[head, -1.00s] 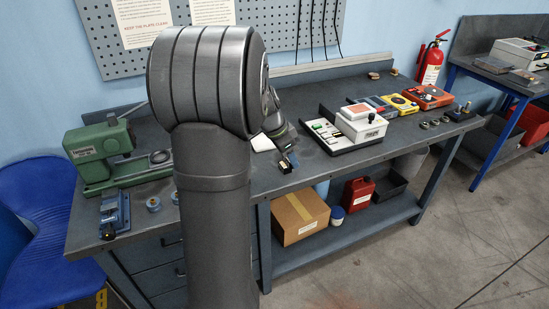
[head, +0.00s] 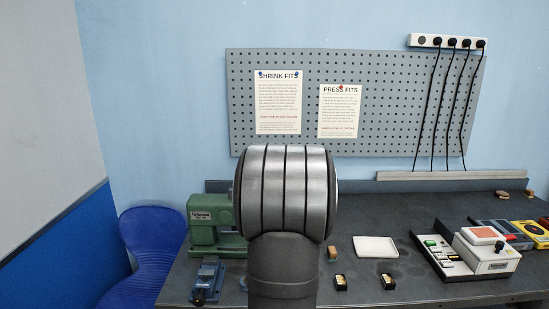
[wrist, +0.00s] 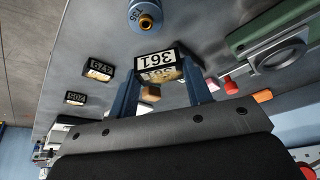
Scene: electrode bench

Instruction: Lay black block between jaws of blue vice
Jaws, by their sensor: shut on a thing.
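My gripper (wrist: 163,78) is shut on a black block (wrist: 156,60) with a white numbered label and a yellowish part, seen between the blue fingers in the wrist view. The gripper and the held block are hidden behind my arm in the head view. The blue vice (head: 207,282) stands on the bench at the lower left of the head view, in front of the green press. The gap between its jaws is too small to make out. I cannot make out the vice in the wrist view.
Two other black labelled blocks (head: 341,283) (head: 388,281) stand on the bench. A brown block (head: 333,253) and a white tray (head: 376,247) lie behind them. The green press (head: 215,226) stands left of my arm. A blue cylinder (wrist: 146,20) is near the held block in the wrist view.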

